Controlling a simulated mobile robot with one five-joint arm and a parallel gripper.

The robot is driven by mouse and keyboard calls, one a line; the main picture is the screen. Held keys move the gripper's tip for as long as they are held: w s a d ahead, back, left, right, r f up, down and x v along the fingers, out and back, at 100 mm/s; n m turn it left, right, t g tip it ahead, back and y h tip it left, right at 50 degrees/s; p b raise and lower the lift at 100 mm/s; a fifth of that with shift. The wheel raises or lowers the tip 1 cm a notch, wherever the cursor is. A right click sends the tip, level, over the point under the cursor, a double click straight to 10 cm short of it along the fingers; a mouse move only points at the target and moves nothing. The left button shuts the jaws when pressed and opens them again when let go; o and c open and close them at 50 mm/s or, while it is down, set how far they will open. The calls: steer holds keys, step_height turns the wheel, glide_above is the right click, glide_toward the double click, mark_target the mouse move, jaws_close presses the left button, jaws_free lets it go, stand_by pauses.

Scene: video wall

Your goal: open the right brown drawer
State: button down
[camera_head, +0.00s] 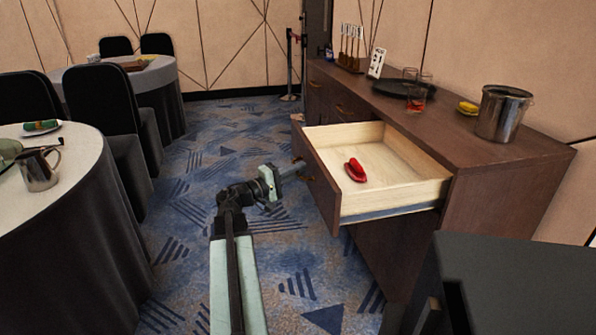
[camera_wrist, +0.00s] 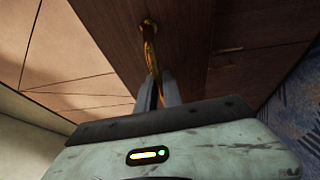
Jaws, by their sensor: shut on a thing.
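The right brown drawer (camera_head: 319,187) of the wooden cabinet stands pulled well out, showing its pale interior. A red object (camera_head: 355,170) lies inside it. My gripper (camera_head: 300,170) is at the outer face of the drawer front, shut on its brass handle. In the wrist view, the gold handle (camera_wrist: 151,50) runs down between the fingers of my gripper (camera_wrist: 161,92), against the brown drawer front (camera_wrist: 190,30). The fingertips are small and partly hidden in the head view.
The cabinet top (camera_head: 455,125) holds a metal bucket (camera_head: 503,115), a yellow item (camera_head: 467,107) and a dark tray (camera_head: 392,87) with glasses. A dark block (camera_head: 525,285) stands at lower right. Tables with black chairs (camera_head: 110,110) stand left. Patterned carpet (camera_head: 215,140) between is clear.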

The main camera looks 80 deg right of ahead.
steer(key=shift+d, duration=0.2)
steer(key=c, duration=1.5)
jaws_free()
steer(key=shift+s, duration=0.1)
steer(key=v, duration=0.7)
steer(key=shift+w+a+b, duration=0.25)
steer(key=shift+a+b, duration=0.05)
steer(key=shift+b, duration=0.1)
